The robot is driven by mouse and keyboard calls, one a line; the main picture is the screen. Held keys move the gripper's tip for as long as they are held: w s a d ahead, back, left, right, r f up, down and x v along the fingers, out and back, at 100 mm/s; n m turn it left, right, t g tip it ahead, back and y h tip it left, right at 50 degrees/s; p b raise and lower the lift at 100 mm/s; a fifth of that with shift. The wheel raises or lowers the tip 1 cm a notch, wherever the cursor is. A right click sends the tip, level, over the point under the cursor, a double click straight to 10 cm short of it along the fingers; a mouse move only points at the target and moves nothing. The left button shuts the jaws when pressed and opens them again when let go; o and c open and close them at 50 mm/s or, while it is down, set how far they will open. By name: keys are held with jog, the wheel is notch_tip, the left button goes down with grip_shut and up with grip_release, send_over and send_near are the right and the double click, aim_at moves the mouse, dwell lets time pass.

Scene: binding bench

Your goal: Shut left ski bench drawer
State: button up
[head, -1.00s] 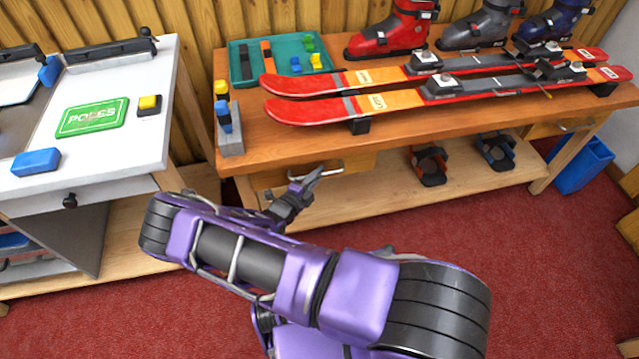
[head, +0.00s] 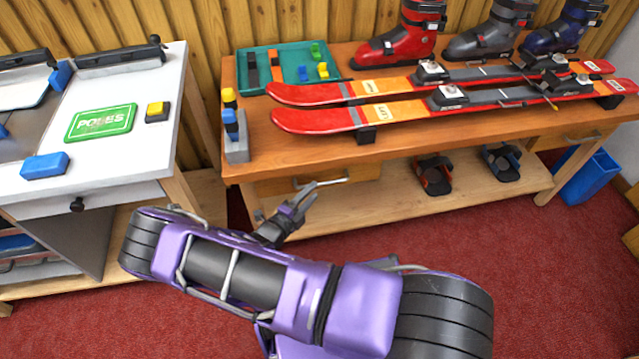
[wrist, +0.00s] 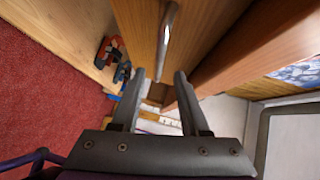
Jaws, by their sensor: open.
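The left drawer (head: 365,171) of the ski bench (head: 300,153) is a wooden front under the bench top, with a metal bar handle (head: 322,184). My gripper (head: 305,194) is open and empty, just in front of the handle, with its fingertips close to the handle's left part. In the wrist view, the drawer front (wrist: 140,25) and the handle (wrist: 168,38) lie beyond the two spread fingers (wrist: 158,77). The handle is not between the fingers. I cannot tell how far the drawer stands out; my arm hides part of its lower left.
Red skis (head: 330,120) and boots (head: 395,50) stand on the bench top, with a teal tray (head: 290,68) behind. Bindings (head: 434,175) sit on the lower shelf. A white-topped bench (head: 120,160) is close on the left.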

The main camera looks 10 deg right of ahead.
jog(key=v, duration=1.1)
jog(key=shift+a, duration=0.1)
